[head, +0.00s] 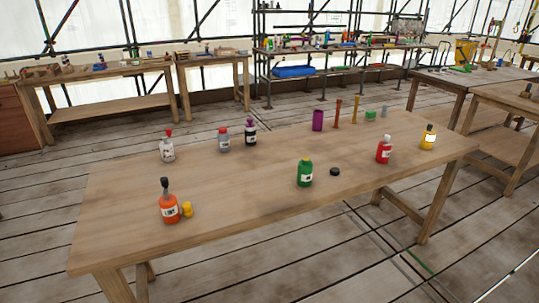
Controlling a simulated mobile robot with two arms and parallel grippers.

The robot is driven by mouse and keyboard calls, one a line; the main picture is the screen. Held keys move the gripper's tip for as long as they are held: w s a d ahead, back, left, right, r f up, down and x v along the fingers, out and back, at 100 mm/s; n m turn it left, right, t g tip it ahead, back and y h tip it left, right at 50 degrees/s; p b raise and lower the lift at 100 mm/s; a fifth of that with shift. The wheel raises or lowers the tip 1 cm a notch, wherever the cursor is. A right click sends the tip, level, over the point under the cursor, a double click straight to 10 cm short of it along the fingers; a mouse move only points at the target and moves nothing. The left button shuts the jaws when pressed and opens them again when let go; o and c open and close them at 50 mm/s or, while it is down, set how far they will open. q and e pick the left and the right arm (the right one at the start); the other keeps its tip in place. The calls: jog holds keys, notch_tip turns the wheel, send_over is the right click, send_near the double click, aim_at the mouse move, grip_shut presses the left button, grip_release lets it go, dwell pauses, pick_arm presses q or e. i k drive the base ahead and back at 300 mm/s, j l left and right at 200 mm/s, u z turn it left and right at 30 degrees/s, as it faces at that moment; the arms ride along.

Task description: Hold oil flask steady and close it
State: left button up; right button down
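Several small labelled bottles stand upright on the wooden table (240,195); I cannot tell which is the oil flask. An orange bottle (170,209) with a dark top stands at the front left, with a small yellow piece (187,209) beside it. A green bottle (305,175) stands mid-table, with a loose black cap (335,172) lying to its right. A red bottle (383,152) and a yellow bottle (428,138) stand at the right. A clear bottle (168,152), a grey bottle (223,142) and a dark bottle (250,136) stand at the back left. Neither gripper is in view.
A purple cylinder (318,121), two brown upright pieces (337,113) and small green (370,115) and blue pieces stand along the back edge. The table's front middle is clear. Workbenches (100,72) and a shelf rack (330,70) stand behind.

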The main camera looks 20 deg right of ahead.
aim_at(305, 167)
jog(key=z, duration=1.25)
jog(key=i+l, duration=0.65)
jog(key=i+l+u, duration=0.15)
jog(key=i+l, duration=1.1)
jog(key=l, duration=0.15)
